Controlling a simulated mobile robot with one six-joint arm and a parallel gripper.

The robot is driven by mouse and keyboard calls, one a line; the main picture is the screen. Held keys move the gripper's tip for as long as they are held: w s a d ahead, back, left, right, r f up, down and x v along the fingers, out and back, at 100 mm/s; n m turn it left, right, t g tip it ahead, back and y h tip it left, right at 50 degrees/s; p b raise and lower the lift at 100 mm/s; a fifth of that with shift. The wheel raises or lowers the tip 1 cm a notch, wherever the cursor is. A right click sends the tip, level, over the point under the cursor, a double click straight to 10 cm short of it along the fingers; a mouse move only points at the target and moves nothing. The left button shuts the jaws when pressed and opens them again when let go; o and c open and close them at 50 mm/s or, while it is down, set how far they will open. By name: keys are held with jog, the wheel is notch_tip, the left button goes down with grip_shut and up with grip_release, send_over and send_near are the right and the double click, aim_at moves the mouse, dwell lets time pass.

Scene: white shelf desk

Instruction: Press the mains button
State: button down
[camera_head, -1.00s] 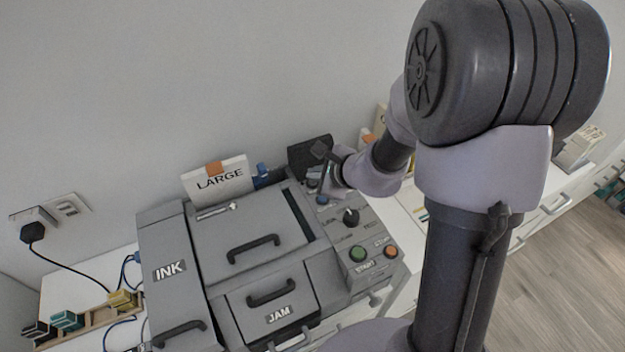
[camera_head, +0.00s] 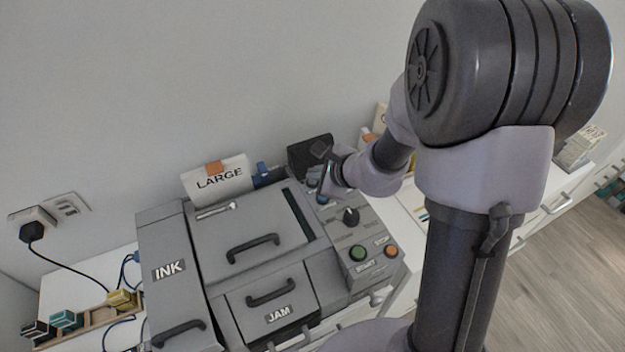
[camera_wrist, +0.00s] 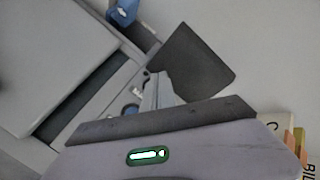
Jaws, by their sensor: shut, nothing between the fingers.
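The grey machine (camera_head: 215,230) stands on the white desk, with its control panel (camera_head: 375,237) on its right side. A small blue round button (camera_head: 322,199) shows near the panel's upper end. A blue round part, partly hidden, also shows in the wrist view (camera_wrist: 130,109) beside my fingers. I cannot read a mains label. My gripper (camera_head: 324,192) is shut and empty, pointing down at the upper end of the panel. In the wrist view its fingers (camera_wrist: 158,92) are together, just right of the blue part. Whether they touch the panel I cannot tell.
Lower on the panel are a black knob (camera_head: 351,216), a green START button (camera_head: 358,253) and an orange STOP button (camera_head: 389,251). A dark block (camera_head: 309,155) stands behind the panel, near my gripper. A plug (camera_head: 32,232) sits in the wall socket at left.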

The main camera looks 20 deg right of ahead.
aim_at(315, 183)
jog(key=shift+f+b, duration=0.45)
jog(key=shift+f, duration=0.05)
jog(key=shift+r, duration=0.2)
jog(key=shift+r+p, duration=2.45)
jog(key=shift+r, duration=0.9)
